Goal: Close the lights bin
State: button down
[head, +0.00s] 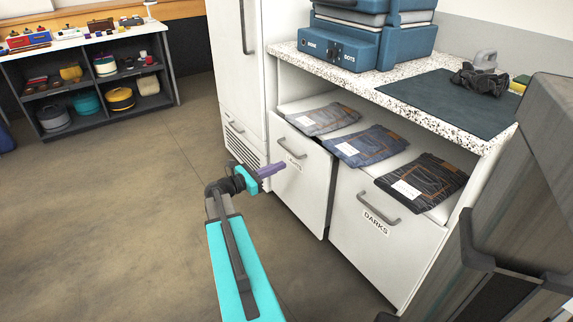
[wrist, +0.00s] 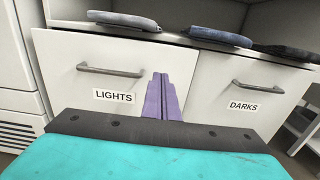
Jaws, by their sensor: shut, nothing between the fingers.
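The lights bin (head: 305,195) is the left white front under the counter, with a grey bar handle (head: 292,149) and a LIGHTS label. In the wrist view the lights bin (wrist: 65,90) fills the left half. Its front seems to stand slightly out from the darks front beside it; how far it is open inside is hidden. My gripper (head: 280,168) has purple fingers, shut and empty, pointing at the lights front. In the wrist view my gripper (wrist: 159,80) is right of the handle and label, near the front's right side. I cannot tell whether the tips touch it.
The darks bin (head: 350,240) with its own handle is at the right. Folded jeans (head: 360,145) lie on the shelf above. A white cabinet (head: 235,70) stands left of the lights bin. The floor (head: 120,220) at the left is clear.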

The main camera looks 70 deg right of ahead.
aim_at(312, 152)
jog(key=b+x, duration=0.4)
jog(key=x, duration=0.9)
jog(key=shift+d, duration=0.15)
jog(key=shift+d, duration=0.1)
